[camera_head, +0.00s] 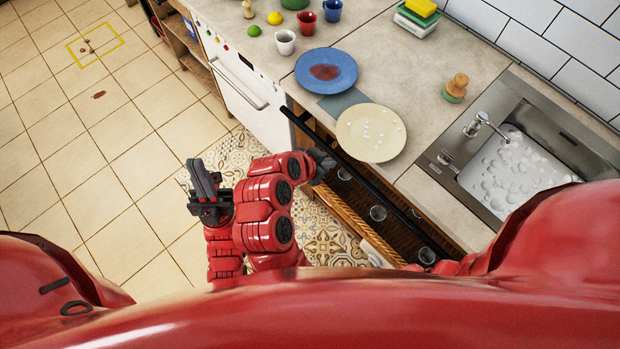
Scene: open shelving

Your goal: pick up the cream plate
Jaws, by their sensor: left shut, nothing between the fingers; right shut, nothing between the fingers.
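The cream plate (371,132) lies on the counter near its front edge, with small white foam-like spots on it. My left gripper (199,176) is dark grey, shut and empty, over the floor to the left of the counter and well apart from the plate. My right gripper (321,163) is shut and empty by the counter's front edge, just left of and below the plate in the picture. It is small and partly hidden by my red arm links, and I cannot tell whether it touches the counter edge.
A blue plate (326,71) with a reddish-brown stain lies beside the cream plate, with a grey cloth (344,102) between them. A sink (515,175) with foam and a wooden-handled brush (456,88) are to the right. A black bar (375,190) runs along the counter front. Cups stand farther back.

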